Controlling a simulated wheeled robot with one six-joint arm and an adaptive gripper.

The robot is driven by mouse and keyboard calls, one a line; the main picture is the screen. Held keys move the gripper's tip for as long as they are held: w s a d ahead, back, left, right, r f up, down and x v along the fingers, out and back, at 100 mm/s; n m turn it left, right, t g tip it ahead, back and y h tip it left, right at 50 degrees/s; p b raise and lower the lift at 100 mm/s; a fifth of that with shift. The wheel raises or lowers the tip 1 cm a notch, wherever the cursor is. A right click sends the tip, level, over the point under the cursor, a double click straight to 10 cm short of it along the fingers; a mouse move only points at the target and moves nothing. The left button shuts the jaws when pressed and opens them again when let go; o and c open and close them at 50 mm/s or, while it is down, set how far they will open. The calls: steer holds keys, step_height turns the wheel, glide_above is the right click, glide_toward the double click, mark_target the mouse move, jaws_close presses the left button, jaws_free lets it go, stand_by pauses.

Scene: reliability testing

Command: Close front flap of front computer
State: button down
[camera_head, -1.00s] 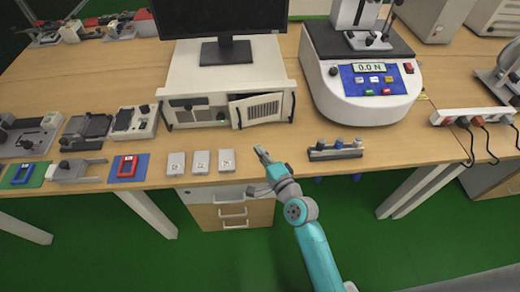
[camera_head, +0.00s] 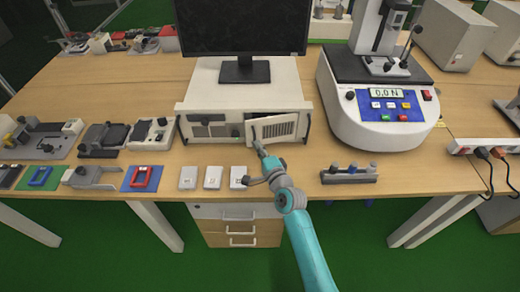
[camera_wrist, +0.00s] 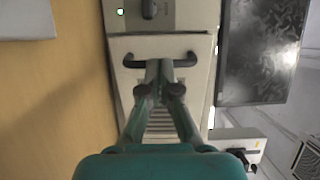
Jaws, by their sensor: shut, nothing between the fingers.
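The front computer is a beige case (camera_head: 200,105) under the monitor. Its front flap (camera_head: 280,129), a vented panel at the right of its front, stands ajar, with the left edge swung out. In the wrist view the flap (camera_wrist: 122,82) fills the middle, with a dark handle (camera_wrist: 185,60) near its upper edge. My gripper (camera_head: 259,145) is shut and empty at the flap's lower left, in front of the handle. In the wrist view its fingertips (camera_wrist: 160,66) overlap the handle's middle; I cannot tell whether they touch. The fingers hide part of the vents.
A monitor (camera_head: 243,25) stands on the case. Small white boxes (camera_head: 212,177) lie in front, left of my gripper. A black rack with knobs (camera_head: 348,174) lies to the right, before a white force tester (camera_head: 375,125). The table's front edge runs below my gripper.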

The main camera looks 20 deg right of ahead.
steer(key=shift+w+a, duration=0.2)
steer(key=shift+w, duration=0.85)
steer(key=shift+w+a, duration=0.2)
steer(key=shift+w, duration=0.8)
steer(key=shift+r, duration=0.1)
steer(key=shift+s, duration=0.1)
